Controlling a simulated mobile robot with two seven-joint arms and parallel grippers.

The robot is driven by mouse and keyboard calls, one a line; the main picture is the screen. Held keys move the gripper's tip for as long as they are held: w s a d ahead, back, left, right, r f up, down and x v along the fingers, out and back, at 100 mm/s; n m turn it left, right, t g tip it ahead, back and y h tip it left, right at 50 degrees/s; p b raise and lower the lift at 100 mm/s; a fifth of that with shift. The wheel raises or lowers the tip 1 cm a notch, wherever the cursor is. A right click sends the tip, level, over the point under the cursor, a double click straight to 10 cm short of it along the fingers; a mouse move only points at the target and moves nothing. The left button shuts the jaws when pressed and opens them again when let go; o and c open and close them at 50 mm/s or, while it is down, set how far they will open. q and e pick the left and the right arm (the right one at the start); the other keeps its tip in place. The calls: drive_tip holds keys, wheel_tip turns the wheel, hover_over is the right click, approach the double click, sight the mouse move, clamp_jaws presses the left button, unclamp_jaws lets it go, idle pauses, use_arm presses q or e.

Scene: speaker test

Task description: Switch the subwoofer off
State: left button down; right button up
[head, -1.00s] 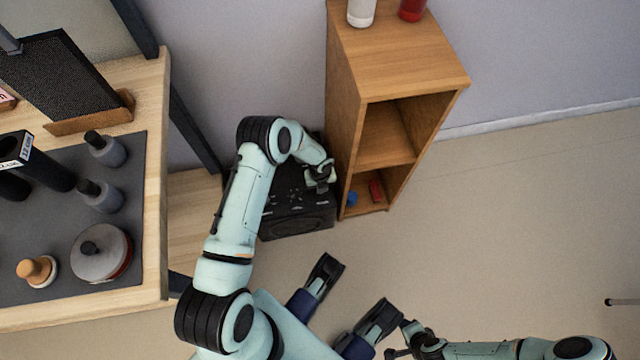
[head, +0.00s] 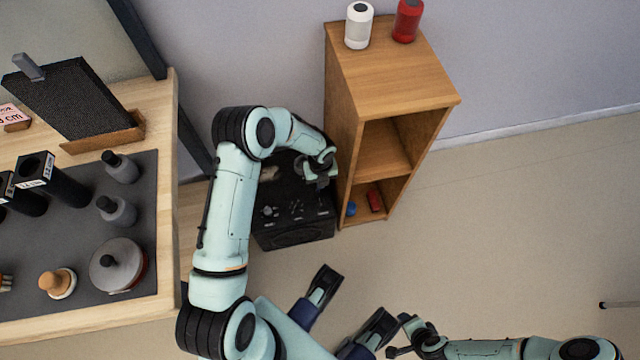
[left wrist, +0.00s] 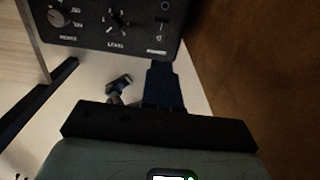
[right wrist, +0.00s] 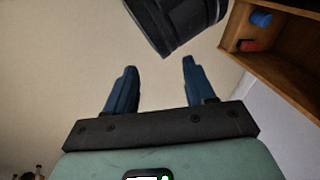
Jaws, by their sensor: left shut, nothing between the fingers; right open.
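The subwoofer (head: 293,231) is a black box on the floor between the wooden table and the shelf, its control panel facing up. In the left wrist view its panel (left wrist: 90,40) shows a HERTZ knob (left wrist: 58,18), a LEVEL knob (left wrist: 119,22) and a POWER switch (left wrist: 161,29) at the right. I cannot tell the switch's position. My left gripper (head: 321,178) is over the right part of the panel; its shut, empty fingers (left wrist: 163,72) show just below the switch, contact unclear. My right gripper (head: 397,337) is open and empty, away from the subwoofer; it also shows in the right wrist view (right wrist: 160,75).
A wooden shelf (head: 395,72) stands close to the subwoofer's right, with white (head: 358,28) and red (head: 407,20) cylinders on top and small blue (head: 351,209) and red (head: 375,201) items low inside. A table (head: 168,200) with several objects is at the left.

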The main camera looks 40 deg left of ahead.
drive_tip(key=c, duration=0.6)
clamp_jaws()
use_arm(q)
drive_tip(key=s+d+f+n+t+h, duration=0.1)
drive_tip(key=s+d+f+n+h, duration=0.35)
drive_tip(key=s+d+n, duration=0.65)
drive_tip(key=s+d+n+y, duration=0.1)
drive_tip(key=s+n, duration=0.2)
drive_tip(key=n, duration=0.6)
drive_tip(key=s+d+n+t+y, duration=0.1)
drive_tip(key=s+n, duration=0.3)
drive_tip(key=n, duration=0.6)
drive_tip(key=shift+d+f+n, duration=0.3)
drive_tip(key=shift+d+f, duration=0.15)
drive_tip(key=shift+d, duration=0.3)
